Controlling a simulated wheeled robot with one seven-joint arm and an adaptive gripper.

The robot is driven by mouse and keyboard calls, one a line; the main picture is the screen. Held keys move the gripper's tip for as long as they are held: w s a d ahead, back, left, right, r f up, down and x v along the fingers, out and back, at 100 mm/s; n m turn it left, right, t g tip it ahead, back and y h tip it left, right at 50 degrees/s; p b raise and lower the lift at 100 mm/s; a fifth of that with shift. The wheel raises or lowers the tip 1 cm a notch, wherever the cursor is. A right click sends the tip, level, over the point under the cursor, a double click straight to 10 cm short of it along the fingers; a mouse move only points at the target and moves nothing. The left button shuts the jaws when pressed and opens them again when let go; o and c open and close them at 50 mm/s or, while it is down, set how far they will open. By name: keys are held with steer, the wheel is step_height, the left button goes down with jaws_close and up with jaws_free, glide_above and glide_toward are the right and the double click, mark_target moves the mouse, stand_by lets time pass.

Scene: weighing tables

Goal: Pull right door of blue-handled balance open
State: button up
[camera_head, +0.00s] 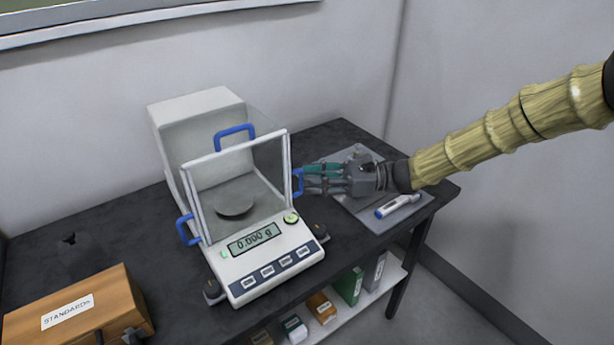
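The blue-handled balance (262,262) stands on the dark table, with clear glass walls, a round grey pan (236,207) and a display reading 0.000 g. It has a blue handle on top (234,132), one on the left side (187,231) and one on the right door (298,183). The right door looks shut, though its edge is hard to see. My gripper (307,179) comes in from the right, its fingertips at the right handle. The fingers look apart, with a gap between them. Whether they touch the handle is not clear.
A wooden box labelled STANDARDS (110,290) stands at the front left. Several small boxes sit on the lower shelf (392,279). The table's left back is mostly clear.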

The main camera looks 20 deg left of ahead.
steer(key=shift+x, duration=0.85)
jaws_close()
steer(key=shift+w, duration=0.1)
